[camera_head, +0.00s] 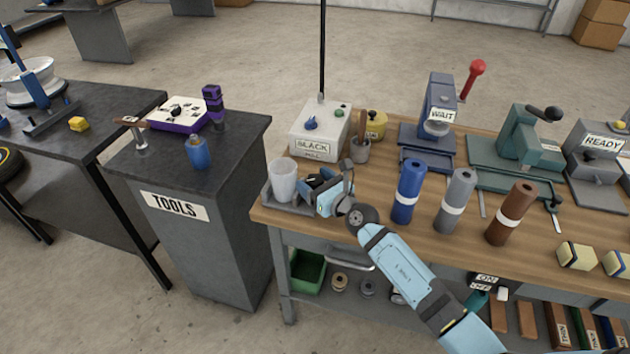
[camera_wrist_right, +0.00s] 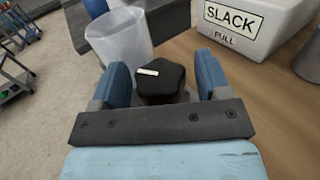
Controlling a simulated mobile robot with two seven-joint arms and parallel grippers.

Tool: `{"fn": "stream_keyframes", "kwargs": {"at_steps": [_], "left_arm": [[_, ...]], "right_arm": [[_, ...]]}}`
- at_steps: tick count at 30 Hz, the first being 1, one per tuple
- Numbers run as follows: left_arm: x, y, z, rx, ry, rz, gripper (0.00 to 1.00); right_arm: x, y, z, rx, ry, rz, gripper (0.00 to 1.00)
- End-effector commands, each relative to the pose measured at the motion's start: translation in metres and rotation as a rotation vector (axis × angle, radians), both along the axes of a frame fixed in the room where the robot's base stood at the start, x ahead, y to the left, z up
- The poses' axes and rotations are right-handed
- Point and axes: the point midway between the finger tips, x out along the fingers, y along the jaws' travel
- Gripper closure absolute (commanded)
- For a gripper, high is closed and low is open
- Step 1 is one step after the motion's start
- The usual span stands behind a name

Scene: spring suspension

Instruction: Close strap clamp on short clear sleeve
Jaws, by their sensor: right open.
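The short clear sleeve (camera_head: 283,180), a pale translucent cup-like tube, stands upright in a grey tray at the bench's left end. It also shows in the right wrist view (camera_wrist_right: 120,38), just beyond the left finger. My right gripper (camera_head: 318,183) is low at the tray, right of the sleeve. In the wrist view the gripper (camera_wrist_right: 160,76) is open, with its two blue fingers on either side of a black knob (camera_wrist_right: 160,80) with a small pale label. I cannot tell whether they touch it. No strap is clearly visible around the sleeve. My left gripper is out of view.
Blue (camera_head: 408,190), grey (camera_head: 455,200) and brown (camera_head: 510,213) cylinders stand to the right. A gap separates the bench from the TOOLS cabinet (camera_head: 205,240).

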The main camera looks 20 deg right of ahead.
Motion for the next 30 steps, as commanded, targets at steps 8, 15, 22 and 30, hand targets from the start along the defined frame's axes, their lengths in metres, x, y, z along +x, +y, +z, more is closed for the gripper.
{"fn": "stream_keyframes", "kwargs": {"at_steps": [8,15,22,30], "left_arm": [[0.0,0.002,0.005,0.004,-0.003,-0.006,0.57],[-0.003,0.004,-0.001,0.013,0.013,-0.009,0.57],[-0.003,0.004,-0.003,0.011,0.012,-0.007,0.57],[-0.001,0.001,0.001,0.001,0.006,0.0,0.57]], "right_arm": [[-0.029,-0.012,0.0,-0.002,0.001,0.0,0.3],[-0.081,-0.033,0.0,-0.001,0.002,0.0,0.3],[-0.117,-0.048,-0.001,-0.002,0.001,0.0,0.3],[-0.128,-0.053,0.0,0.001,0.0,0.0,0.3]]}}
